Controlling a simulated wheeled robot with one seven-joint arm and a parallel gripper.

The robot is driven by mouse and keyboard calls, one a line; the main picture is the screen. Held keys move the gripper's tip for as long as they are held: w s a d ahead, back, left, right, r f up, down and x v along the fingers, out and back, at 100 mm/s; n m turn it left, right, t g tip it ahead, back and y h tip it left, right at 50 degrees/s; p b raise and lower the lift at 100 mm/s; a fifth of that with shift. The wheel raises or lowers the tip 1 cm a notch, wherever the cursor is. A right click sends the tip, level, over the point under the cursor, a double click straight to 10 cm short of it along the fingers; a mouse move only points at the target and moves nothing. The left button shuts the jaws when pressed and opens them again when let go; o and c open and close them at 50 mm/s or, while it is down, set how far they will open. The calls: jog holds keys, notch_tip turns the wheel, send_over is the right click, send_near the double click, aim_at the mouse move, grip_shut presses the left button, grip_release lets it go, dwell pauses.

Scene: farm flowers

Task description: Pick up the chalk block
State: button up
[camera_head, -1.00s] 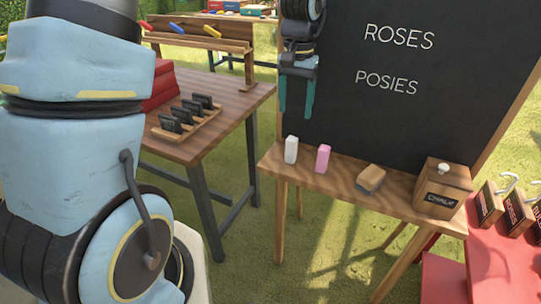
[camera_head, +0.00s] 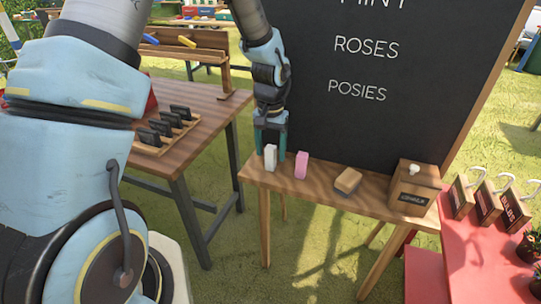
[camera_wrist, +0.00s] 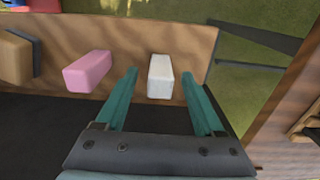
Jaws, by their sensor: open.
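A white chalk block (camera_head: 270,157) stands upright at the left end of the wooden ledge below the blackboard. A pink chalk block (camera_head: 302,164) stands just right of it. My gripper (camera_head: 270,148) is open, with its teal fingers pointing down around the white block. In the wrist view the white block (camera_wrist: 160,76) lies between the fingertips of my gripper (camera_wrist: 160,74), with a gap on each side. The pink block (camera_wrist: 88,71) is outside the fingers there, to the left. In the head view the fingers partly hide the white block's surroundings.
The ledge (camera_head: 322,176) also holds an eraser (camera_head: 348,180) and a wooden chalk box (camera_head: 414,189) to the right. The blackboard (camera_head: 400,120) rises close behind. A wooden table (camera_head: 200,130) with a rack of black tags stands at the left.

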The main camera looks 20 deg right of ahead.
jog(key=shift+f, duration=0.1)
jog(key=shift+c, duration=0.2)
grip_shut()
dwell(0.4)
